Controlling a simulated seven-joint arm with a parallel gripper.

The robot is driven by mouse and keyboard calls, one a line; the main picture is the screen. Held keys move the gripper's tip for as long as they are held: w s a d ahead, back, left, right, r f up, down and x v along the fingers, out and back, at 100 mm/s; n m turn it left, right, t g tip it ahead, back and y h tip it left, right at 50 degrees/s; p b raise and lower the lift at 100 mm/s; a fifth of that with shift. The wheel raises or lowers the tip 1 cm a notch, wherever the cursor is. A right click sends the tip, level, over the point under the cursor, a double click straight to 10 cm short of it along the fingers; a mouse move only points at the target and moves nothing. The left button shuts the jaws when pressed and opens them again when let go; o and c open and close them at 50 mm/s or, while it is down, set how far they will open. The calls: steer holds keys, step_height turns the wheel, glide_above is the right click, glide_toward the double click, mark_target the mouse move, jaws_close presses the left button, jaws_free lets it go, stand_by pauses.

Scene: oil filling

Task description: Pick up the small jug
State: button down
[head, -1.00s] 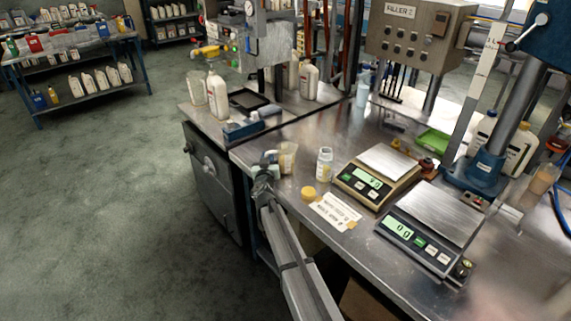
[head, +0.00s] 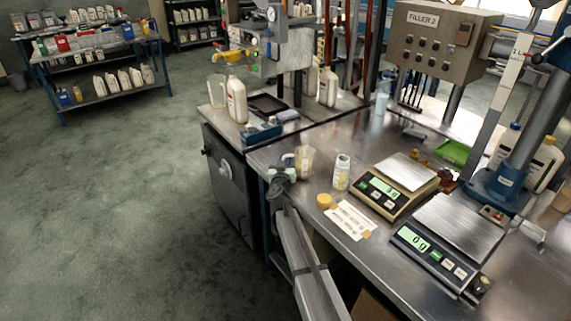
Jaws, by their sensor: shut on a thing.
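The small jug (head: 306,161) is a translucent, yellowish-beige vessel at the left end of the steel bench, in the middle of the head view. My gripper (head: 291,174) is at the jug's left side and shut on it. The fingers are small here and partly hidden by my wrist. The jug looks upright; I cannot tell whether its base touches the bench.
A small white bottle (head: 341,172) stands close to the right of the jug. A yellow cap (head: 324,201) and a paper label (head: 351,221) lie in front. Two scales (head: 398,187) (head: 447,240) stand further right. A blue-grey box (head: 261,132) sits behind.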

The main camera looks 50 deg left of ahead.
step_height(320, 180, up, 2)
steer(key=shift+v, duration=8.6)
steer(key=w+a+r+m+t+h, duration=0.2)
steer(key=w+a+m+h, duration=0.1)
steer(key=w+a, duration=0.3)
steer(key=w+a+r+m+t+h, duration=0.2)
steer(key=w+a, duration=0.4)
steer(key=w, duration=0.4)
steer(key=shift+m+t+h, duration=0.5)
steer(key=shift+t+h, duration=0.1)
steer(key=shift+h, duration=0.8)
steer(key=shift+w, duration=0.1)
